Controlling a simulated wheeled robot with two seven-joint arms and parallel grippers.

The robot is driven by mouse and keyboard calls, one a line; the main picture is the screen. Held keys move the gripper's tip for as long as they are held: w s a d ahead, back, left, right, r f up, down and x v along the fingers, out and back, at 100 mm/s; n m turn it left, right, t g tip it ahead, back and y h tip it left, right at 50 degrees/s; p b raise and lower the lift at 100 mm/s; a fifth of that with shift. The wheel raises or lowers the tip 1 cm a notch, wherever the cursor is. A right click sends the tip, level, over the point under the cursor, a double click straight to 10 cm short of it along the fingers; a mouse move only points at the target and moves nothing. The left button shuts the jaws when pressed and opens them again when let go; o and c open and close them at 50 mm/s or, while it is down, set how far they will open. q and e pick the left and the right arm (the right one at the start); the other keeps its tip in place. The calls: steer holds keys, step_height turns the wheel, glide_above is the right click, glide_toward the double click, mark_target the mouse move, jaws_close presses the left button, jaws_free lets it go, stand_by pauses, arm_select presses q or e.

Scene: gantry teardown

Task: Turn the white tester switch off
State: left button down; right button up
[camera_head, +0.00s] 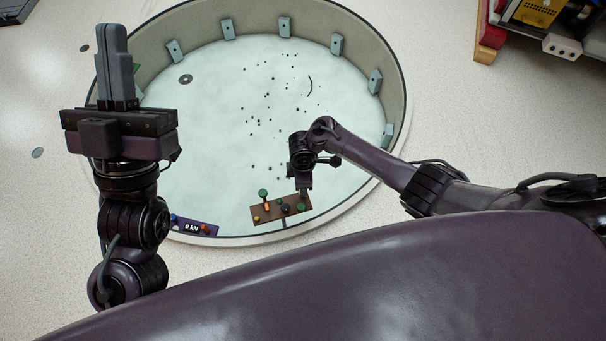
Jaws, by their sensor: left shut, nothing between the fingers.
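I cannot make out a white tester switch for certain in the head view. A small whitish box with dark round spots (562,46) sits at the upper right; I cannot tell whether it is the tester. My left gripper (112,35) is at the left, pointing up the picture, its fingers together and empty, far from that box. My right gripper (305,187) points down at the brown control panel (268,218), close above its right end. The arm hides its jaws, so I cannot tell whether they are open or whether they touch the panel.
A round pit (220,110) with a pale speckled floor and several grey blocks along its wall fills the middle. The brown panel bears a green-knobbed lever (263,193) and coloured buttons. A purple display (192,227) reads 0 kN. A yellow unit (540,12) stands at upper right.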

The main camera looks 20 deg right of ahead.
arm_select(q)
steer(key=w+d+f+g+y, duration=0.1)
steer(key=w+f+g, duration=0.1)
steer(key=f, duration=0.2)
steer(key=w+d+f+g+y+p, duration=0.1)
steer(key=w+f+g, duration=0.1)
steer(key=f, duration=0.3)
steer(key=shift+g+y, duration=0.3)
steer(key=shift+g, duration=0.2)
arm_select(e)
step_height(320, 180, up, 2)
steer(key=shift+r, duration=0.15)
arm_select(q)
steer(key=shift+d, duration=0.1)
